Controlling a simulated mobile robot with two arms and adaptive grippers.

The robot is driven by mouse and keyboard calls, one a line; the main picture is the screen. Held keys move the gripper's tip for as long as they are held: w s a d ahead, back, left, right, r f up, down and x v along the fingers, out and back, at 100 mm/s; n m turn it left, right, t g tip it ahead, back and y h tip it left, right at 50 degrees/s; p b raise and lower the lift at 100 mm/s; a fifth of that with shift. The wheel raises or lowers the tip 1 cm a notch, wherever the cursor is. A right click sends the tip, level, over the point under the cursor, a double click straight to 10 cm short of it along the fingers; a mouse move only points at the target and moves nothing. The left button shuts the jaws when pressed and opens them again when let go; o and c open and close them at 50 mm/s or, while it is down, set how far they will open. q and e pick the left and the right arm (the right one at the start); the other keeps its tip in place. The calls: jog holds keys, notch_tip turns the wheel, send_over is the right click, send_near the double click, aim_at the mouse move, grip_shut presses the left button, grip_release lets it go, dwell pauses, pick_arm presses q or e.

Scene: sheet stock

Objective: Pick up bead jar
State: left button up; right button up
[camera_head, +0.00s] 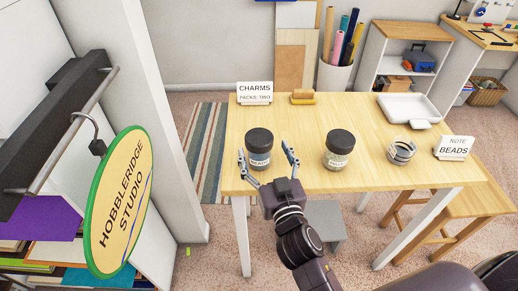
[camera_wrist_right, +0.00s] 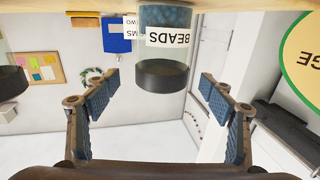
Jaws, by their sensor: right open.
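The bead jar (camera_head: 259,158) stands upright near the front left of the table. It is clear with blue contents, a dark lid and a white label. My right gripper (camera_head: 264,151) is open at the table's front edge, its fingers reaching up toward either side of the jar. In the right wrist view, which is upside down, the bead jar (camera_wrist_right: 155,53) shows its BEADS label and appears between the open fingers (camera_wrist_right: 159,82), with clear space on both sides. No contact is visible. My left gripper is not in view.
A similar dark-lidded jar (camera_head: 338,160) with pale contents stands to the right on the table (camera_head: 300,178). Further right are a clear round container (camera_head: 401,151), a BEADS note sign (camera_head: 454,148) and a white tray (camera_head: 408,106). A CHARMS sign (camera_head: 254,92) stands behind.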

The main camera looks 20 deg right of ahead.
aim_at(259, 141)
jog(key=w, duration=0.3)
jog(key=shift+a+p, duration=0.1)
jog(key=shift+p, duration=0.3)
jog(key=shift+w+f, duration=0.15)
jog(key=shift+w, duration=0.7)
jog(key=c, duration=1)
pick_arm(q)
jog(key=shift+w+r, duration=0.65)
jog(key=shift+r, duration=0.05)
pick_arm(e)
jog(key=c, duration=0.5)
